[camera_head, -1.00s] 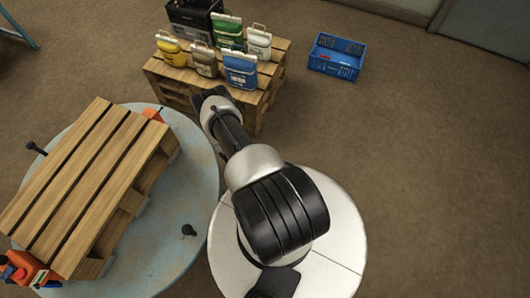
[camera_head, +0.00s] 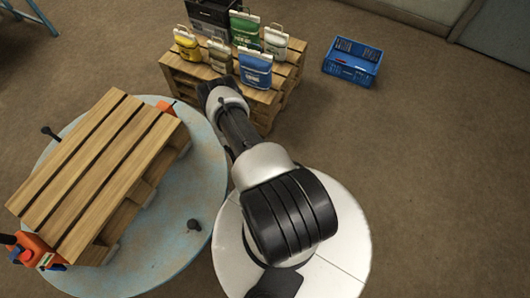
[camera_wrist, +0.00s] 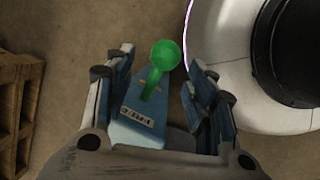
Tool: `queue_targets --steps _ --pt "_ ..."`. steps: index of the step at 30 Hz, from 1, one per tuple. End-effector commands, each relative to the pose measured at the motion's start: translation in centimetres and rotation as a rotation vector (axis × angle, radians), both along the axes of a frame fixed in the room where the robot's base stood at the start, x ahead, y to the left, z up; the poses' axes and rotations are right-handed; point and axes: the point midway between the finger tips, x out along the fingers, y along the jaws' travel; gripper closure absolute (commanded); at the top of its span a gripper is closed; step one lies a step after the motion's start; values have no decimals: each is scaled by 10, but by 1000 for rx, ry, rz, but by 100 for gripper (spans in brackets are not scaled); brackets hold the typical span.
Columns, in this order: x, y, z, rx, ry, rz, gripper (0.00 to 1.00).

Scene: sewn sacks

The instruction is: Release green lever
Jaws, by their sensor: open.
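A green lever (camera_wrist: 158,72) with a round knob shows in the wrist view. It rises from a blue housing (camera_wrist: 135,98) that carries a small label plate. My gripper (camera_wrist: 160,75) is open, with one finger on each side of the lever and a visible gap between each finger and the knob. In the head view I cannot make out the lever or the gripper's fingers.
A round blue table (camera_head: 150,240) holds a wooden pallet (camera_head: 85,165) and an orange clamp (camera_head: 38,250). Another pallet (camera_head: 262,100) bears several sacks, among them a blue sack (camera_head: 256,70), and a dark crate. A blue crate (camera_head: 352,62) stands on open floor at the right.

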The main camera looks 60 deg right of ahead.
Motion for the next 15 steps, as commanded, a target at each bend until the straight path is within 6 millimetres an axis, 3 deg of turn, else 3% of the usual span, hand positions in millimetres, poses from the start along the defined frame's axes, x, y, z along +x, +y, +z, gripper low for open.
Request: queue_targets --steps 9,15 --pt "16 13 65 -2 -4 5 50" --pt "20 17 85 -2 -3 3 50"
